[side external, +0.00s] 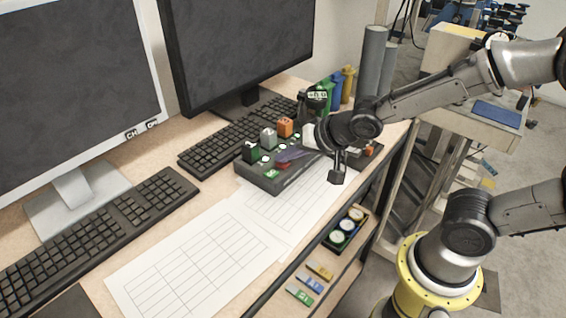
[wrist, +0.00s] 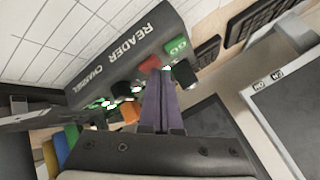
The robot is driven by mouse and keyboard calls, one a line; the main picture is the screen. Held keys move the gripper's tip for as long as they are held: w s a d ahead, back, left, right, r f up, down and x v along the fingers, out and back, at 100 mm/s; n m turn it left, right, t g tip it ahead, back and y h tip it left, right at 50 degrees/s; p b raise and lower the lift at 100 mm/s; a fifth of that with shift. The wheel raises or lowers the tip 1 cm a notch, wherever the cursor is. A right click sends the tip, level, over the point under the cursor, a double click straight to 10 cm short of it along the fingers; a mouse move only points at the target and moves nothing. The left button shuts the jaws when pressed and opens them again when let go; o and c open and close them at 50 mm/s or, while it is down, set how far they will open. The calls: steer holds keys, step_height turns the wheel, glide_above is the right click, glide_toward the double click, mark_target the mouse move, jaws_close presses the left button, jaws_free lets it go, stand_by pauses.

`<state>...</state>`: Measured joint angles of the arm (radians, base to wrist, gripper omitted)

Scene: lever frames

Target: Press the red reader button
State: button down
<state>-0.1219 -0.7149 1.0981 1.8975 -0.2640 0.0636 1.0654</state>
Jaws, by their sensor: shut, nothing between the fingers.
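The dark reader box (side external: 262,181) lies on the desk, and its "READER CHANNEL" front face (wrist: 112,62) shows in the wrist view. The red button (side external: 282,164) is near its front edge, beside the green GO button (side external: 271,174). In the wrist view the red button (wrist: 149,63) is just beyond my fingertips, with the green GO button (wrist: 177,46) to its right. My gripper (side external: 285,156) is shut, with its purple fingers (wrist: 160,74) side by side and empty. The tips are very close to the red button; I cannot tell whether they touch it.
Black (side external: 249,152), grey (side external: 268,139) and orange (side external: 286,127) levers stand along the box behind the buttons. A keyboard (side external: 225,140) and a dark monitor (side external: 240,50) are behind. Printed sheets (side external: 195,262) lie in front. A tray of round pieces (side external: 345,228) sits below the desk edge.

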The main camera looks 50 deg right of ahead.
steer(key=shift+f, duration=0.3)
stand_by(0.4)
steer(key=shift+r, duration=0.8)
steer(key=shift+r, duration=0.1)
steer(key=shift+r, duration=2.45)
